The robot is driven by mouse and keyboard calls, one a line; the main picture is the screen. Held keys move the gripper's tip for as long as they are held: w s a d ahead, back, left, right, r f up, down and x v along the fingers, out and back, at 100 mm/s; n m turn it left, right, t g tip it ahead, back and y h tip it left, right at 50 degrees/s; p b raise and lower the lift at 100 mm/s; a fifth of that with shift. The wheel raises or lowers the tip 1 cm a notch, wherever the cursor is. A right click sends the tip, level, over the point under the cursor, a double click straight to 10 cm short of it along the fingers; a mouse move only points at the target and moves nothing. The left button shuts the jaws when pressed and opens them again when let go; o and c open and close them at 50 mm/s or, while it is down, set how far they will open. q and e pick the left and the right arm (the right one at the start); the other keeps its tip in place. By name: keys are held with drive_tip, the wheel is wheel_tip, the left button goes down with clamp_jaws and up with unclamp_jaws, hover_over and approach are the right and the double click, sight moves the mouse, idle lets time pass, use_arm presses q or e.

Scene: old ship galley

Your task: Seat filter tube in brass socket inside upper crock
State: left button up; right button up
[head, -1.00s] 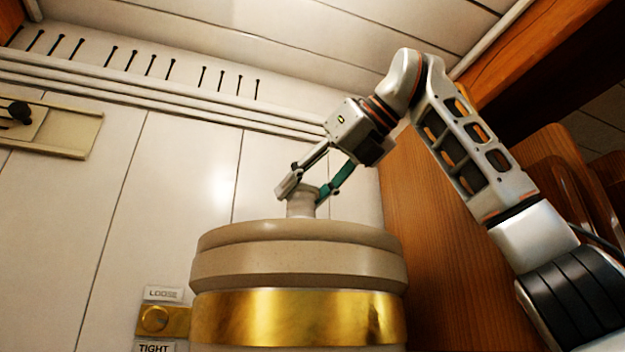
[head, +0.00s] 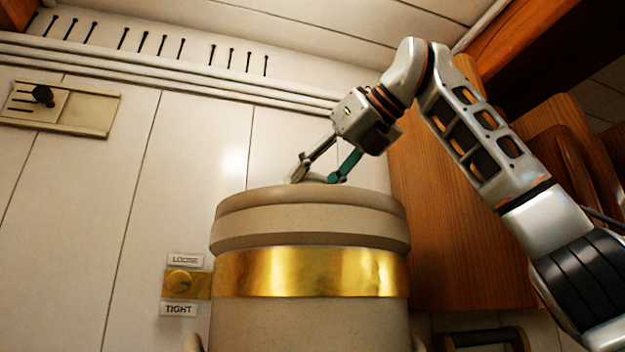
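The upper crock (head: 310,225) is a large beige stoneware vessel with a thick rounded rim and a shiny brass band (head: 310,272). I see it from below rim height, so its inside and the brass socket are hidden. My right gripper (head: 314,179) comes in from the right and points down at the crock's top. Its fingers are on either side of the pale filter tube (head: 313,178), shut on it. Only a sliver of the tube's top shows above the rim; the rest is hidden behind it. My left gripper is not in view.
Wooden panelling (head: 440,230) stands close on the right. The space above the crock's left side is clear.

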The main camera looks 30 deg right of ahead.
drive_tip(key=shift+f+b, duration=1.7)
drive_tip(key=shift+f, duration=0.6)
idle(1.0)
drive_tip(key=o, duration=1.3)
drive_tip(key=shift+o, duration=0.2)
drive_tip(key=shift+s, duration=0.1)
drive_tip(key=v, duration=1.2)
